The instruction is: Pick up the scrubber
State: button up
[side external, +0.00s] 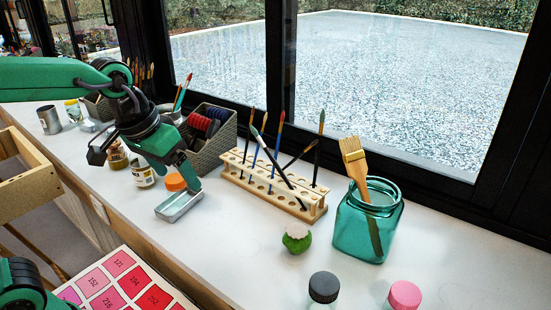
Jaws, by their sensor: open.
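A small round green object (296,238) with a paler top sits on the white counter, in front of the wooden brush rack. It looks like the scrubber, but it is too small to be sure. My gripper (188,184) is to its left, pointing down just above a small metal tin (179,206). My gripper is open, and I see nothing held in it. One jaw shows clearly; the other is hard to make out. A clear gap of counter lies between my gripper and the green object.
A wooden rack (272,184) with brushes stands behind the green object. A teal glass jar (367,222) holding a wide brush is to its right. Dark (323,287) and pink (405,295) caps stand in front. An orange-lidded jar (178,182) and a basket (212,150) are near my gripper.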

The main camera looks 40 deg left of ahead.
jog(key=w+d+f+g, duration=0.2)
jog(key=w+d+f, duration=0.1)
jog(key=w+d, duration=0.6)
jog(key=n+g, duration=0.2)
send_over(297, 229)
jog(key=shift+y, duration=0.3)
jog(key=f, duration=0.6)
jog(key=shift+a+f, duration=0.15)
jog(key=shift+a, duration=0.15)
jog(key=shift+w+d+f, duration=0.1)
jog(key=shift+d+f, duration=0.2)
jog(key=shift+d, duration=0.05)
jog(key=shift+f, duration=1.3)
jog(key=shift+f, duration=2.6)
jog(key=c, duration=1.1)
